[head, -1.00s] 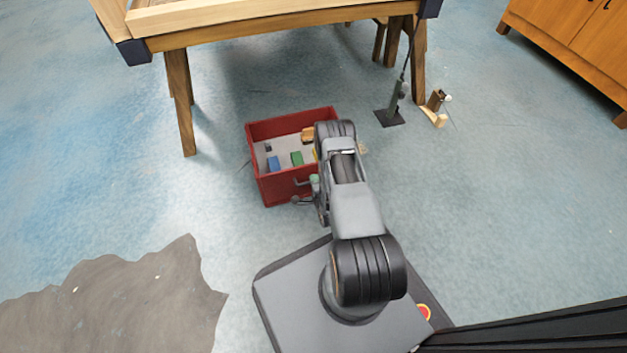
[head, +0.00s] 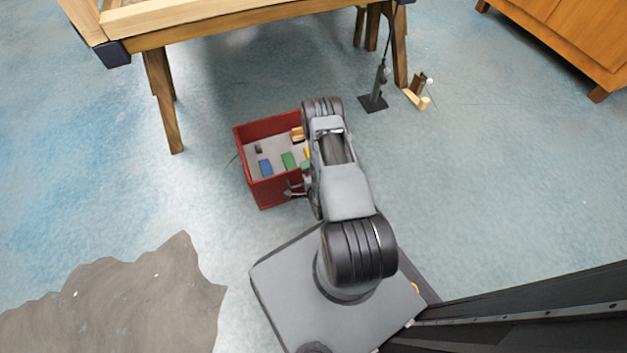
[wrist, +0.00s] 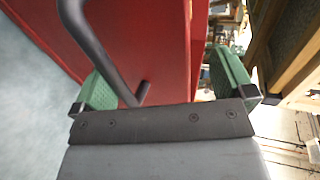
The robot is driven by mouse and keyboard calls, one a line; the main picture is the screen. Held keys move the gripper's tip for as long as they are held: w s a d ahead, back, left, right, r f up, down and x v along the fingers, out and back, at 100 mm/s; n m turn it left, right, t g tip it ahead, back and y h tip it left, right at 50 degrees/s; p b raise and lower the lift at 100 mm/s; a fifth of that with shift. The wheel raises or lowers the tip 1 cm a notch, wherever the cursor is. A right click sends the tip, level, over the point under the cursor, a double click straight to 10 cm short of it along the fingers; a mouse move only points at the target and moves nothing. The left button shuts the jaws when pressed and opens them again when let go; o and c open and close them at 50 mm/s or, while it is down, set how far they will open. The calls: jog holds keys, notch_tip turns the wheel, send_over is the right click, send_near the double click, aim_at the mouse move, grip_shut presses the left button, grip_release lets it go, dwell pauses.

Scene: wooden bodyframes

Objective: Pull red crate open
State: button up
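The red crate (head: 285,190) stands on the blue floor in front of the wooden table. It is open at the top and holds several small coloured blocks. My arm hides its right part in the head view. In the wrist view its red front (wrist: 165,30) fills the upper middle, with a dark grey bar handle (wrist: 95,45) on it. My gripper (wrist: 165,78) is at this front, its green-padded fingers apart. The handle passes between the fingers, nearer the left one, with a wide gap to the right one. My gripper also shows small beside the crate front in the head view (head: 297,190).
The wooden table (head: 230,32) stands behind the crate, its leg (head: 163,100) to the left. A dark stand (head: 375,100) and small wooden pieces (head: 420,98) lie to the right. A wooden cabinet (head: 570,40) is at top right. A grey patch (head: 120,295) covers the floor at lower left.

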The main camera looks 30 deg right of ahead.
jog(key=shift+t, duration=0.7)
jog(key=r, duration=0.2)
jog(key=s+r+p, duration=0.1)
jog(key=r, duration=0.1)
jog(key=a+r, duration=0.1)
jog(key=r, duration=0.1)
jog(key=shift+s+r+p, duration=0.35)
jog(key=shift+s+r, duration=0.05)
jog(key=c, duration=0.7)
jog(key=v, duration=0.2)
jog(key=p+v, duration=0.1)
jog(key=v, duration=0.3)
jog(key=shift+w+a+r+p, duration=0.1)
jog(key=shift+r+p, duration=0.15)
jog(key=shift+p, duration=0.1)
jog(key=shift+c, duration=0.5)
jog(key=shift+v, duration=0.95)
jog(key=shift+r, duration=0.1)
